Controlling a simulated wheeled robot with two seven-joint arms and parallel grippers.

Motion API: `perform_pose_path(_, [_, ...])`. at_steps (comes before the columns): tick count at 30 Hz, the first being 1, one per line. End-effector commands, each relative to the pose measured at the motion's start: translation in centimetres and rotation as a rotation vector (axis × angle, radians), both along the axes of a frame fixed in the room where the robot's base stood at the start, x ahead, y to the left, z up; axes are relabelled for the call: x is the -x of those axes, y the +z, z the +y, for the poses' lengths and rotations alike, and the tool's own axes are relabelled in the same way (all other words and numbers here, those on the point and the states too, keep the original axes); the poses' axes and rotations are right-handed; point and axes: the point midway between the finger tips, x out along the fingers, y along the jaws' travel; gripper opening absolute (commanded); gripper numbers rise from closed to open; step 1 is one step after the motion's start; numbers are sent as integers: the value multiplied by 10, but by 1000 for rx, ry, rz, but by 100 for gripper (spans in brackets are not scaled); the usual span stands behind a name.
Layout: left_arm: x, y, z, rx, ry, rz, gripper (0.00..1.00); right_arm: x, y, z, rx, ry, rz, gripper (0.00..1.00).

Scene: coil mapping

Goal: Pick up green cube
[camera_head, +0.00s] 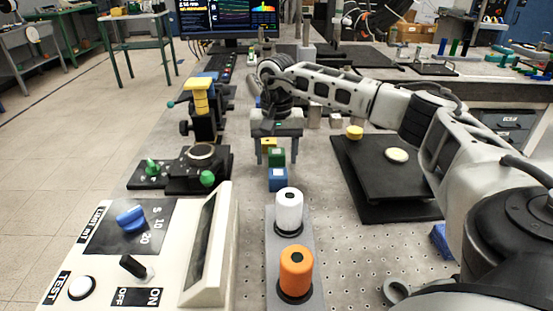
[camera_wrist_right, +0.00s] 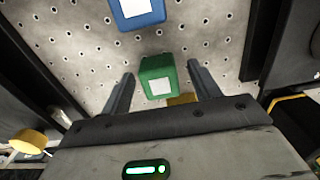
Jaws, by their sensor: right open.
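A green cube (camera_head: 277,157) with a white square on it rests on the perforated metal table, between a yellow cube (camera_head: 268,145) behind it and a blue cube (camera_head: 278,179) in front. My right gripper (camera_head: 275,161) is open, with its fingers pointing down around the green cube. In the right wrist view the green cube (camera_wrist_right: 158,78) sits between the two fingers (camera_wrist_right: 160,84), with visible gaps on both sides. The blue cube (camera_wrist_right: 138,12) is beyond the fingers, and the yellow cube (camera_wrist_right: 182,99) is mostly hidden. My left gripper is not in view.
A white bottle-like cylinder (camera_head: 289,210) and an orange one (camera_head: 296,271) stand on a grey strip in front. A control box (camera_head: 215,250) is at the front left. A black plate (camera_head: 380,185) lies to the right. A black device (camera_head: 205,155) stands left of the cubes.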

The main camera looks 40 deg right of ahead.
Motion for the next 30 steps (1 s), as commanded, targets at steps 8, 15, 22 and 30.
perform_pose_path(8, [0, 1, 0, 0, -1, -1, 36, 0, -1, 0, 0, 0, 0, 51])
perform_pose_path(15, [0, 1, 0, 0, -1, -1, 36, 0, -1, 0, 0, 0, 0, 13])
perform_pose_path(22, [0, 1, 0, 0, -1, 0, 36, 0, 1, 0, 0, 0, -1, 13])
perform_pose_path(30, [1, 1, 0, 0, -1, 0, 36, -1, 27, 0, -1, 1, -5, 13])
